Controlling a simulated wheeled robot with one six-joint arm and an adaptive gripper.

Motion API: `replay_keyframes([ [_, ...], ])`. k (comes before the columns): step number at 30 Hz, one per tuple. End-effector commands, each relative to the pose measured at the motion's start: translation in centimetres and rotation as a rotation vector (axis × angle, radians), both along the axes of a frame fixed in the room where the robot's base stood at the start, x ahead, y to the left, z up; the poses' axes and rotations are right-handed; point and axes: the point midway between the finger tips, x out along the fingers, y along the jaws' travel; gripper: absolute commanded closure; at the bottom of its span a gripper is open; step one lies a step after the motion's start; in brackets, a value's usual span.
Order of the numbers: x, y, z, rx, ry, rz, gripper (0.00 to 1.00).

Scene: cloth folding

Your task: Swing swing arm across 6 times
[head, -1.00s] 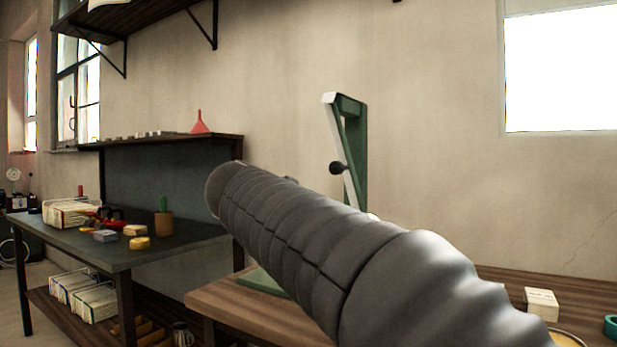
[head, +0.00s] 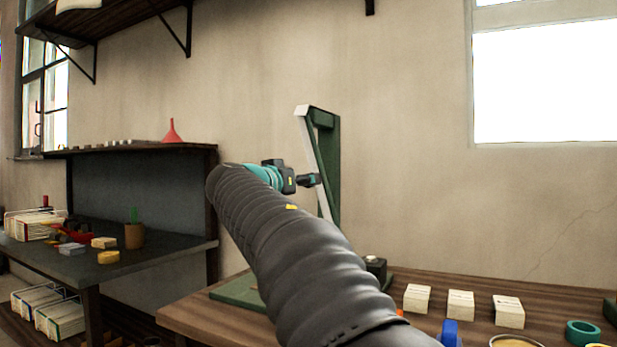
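The swing arm (head: 314,155) is a slanted bar with a pale edge on a green upright stand (head: 330,170). Its green base (head: 235,291) rests on the wooden table, partly hidden by my arm. A dark knob (head: 309,180) sticks out from the bar's left side. My gripper (head: 292,178), with a teal wrist behind it, is at the knob's left. It overlaps or nearly touches the knob; I cannot tell which. The fingers are too small and dark to show whether they are open or shut.
The wooden table (head: 450,275) holds several pale boxes, one of them here (head: 460,304), and a teal ring (head: 583,332) at the right. A dark workbench (head: 150,258) with small items stands at the left. Open space surrounds the stand's upper part.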

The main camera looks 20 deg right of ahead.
Motion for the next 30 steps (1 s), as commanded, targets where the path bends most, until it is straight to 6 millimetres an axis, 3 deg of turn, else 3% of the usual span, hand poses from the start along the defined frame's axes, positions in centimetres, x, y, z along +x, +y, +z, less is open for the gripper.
replay_keyframes([
  [9, 1.9, -2.8, 0.0, 0.0, 0.001, -0.001, 0.4],
  [19, 2.1, -3.0, 0.0, 0.001, 0.001, 0.0, 0.4],
  [26, 2.0, -2.9, 0.0, 0.001, 0.001, 0.0, 0.95],
  [27, 2.0, -3.0, 0.0, 0.001, 0.001, 0.0, 1.0],
  [30, 2.0, -3.0, 0.0, 0.001, 0.001, 0.0, 1.0],
])
